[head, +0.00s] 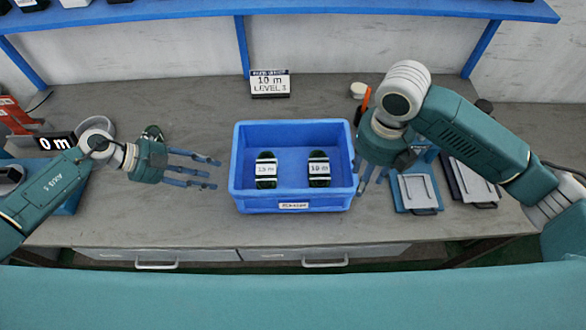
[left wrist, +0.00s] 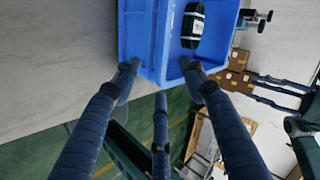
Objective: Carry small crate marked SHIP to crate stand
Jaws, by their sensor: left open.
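The small blue crate (head: 291,204) stands on the grey bench in the middle of the head view. Its front label is too small to read surely. Two dark items with white bands lie inside, one marked 15 m (head: 266,170) and one marked 10 m (head: 318,169). My left gripper (head: 207,173) is open just left of the crate, its fingers pointing at the left wall. In the left wrist view its fingers (left wrist: 160,85) are spread close to the crate wall (left wrist: 135,35). My right gripper (head: 372,180) is at the crate's right side; its fingers are partly hidden. I cannot make out the crate stand.
A sign reading 10 m LEVEL (head: 270,83) stands behind the crate. Grey plates on blue bases (head: 418,190) lie to the right. A blue shelf (head: 290,12) runs above the back of the bench. Drawers (head: 240,255) are below the front edge.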

